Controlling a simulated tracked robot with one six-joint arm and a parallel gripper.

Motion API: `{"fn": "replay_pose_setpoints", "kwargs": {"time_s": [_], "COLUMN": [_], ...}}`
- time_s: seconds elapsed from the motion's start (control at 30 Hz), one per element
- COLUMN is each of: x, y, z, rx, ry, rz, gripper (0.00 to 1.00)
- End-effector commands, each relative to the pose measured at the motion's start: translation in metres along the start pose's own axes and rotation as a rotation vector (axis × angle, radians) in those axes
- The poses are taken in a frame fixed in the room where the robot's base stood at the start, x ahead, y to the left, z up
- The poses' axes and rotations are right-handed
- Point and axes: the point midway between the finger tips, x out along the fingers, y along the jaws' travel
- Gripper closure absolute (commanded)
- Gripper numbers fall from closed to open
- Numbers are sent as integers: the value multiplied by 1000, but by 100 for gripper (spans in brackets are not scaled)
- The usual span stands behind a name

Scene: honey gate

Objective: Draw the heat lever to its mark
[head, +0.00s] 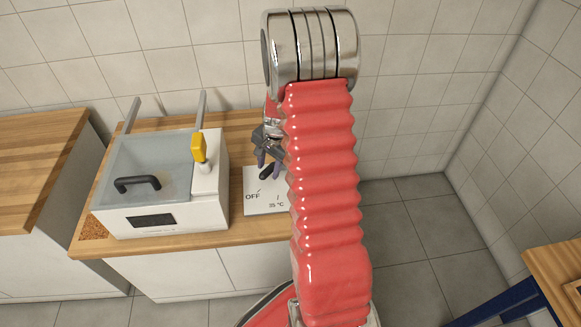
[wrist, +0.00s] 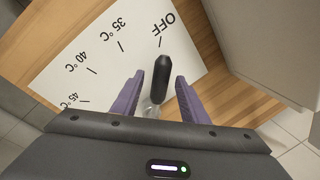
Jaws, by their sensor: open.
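The heat lever (wrist: 159,80) has a black handle on a clear or metal stem. It stands on a white dial plate (wrist: 85,60) with marks for OFF, 35 °C, 40 °C and 45 °C. In the wrist view its handle points towards the OFF mark. My gripper (wrist: 157,78) is open, with one purple finger on each side of the handle and a visible gap on both sides. In the head view, the lever (head: 266,172) and plate (head: 262,203) are partly hidden behind my red arm, with my gripper (head: 263,160) at the lever.
Left of the plate on the wooden counter (head: 170,246) stands a white box (head: 208,185) with a clear lid (head: 150,160), black handle (head: 137,184) and yellow-topped valve (head: 199,148). Another wooden worktop (head: 35,150) is at far left. Open floor (head: 430,240) lies to the right.

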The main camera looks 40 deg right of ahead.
Motion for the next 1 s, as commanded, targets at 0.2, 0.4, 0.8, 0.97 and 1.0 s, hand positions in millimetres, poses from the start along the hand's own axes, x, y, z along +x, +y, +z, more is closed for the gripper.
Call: {"fn": "replay_pose_setpoints", "kwargs": {"time_s": [0.2, 0.4, 0.8, 0.97, 1.0], "x": [-13, -24, -47, -55, -58], "y": [0, 0, 0, 0, 0], "z": [0, 0, 0, 0, 0], "rx": [0, 0, 0, 0, 0], "ry": [1, 1, 1, 0, 1], "rz": [-1, 0, -1, 0, -1], "gripper": [60, 60, 60, 60, 60]}}
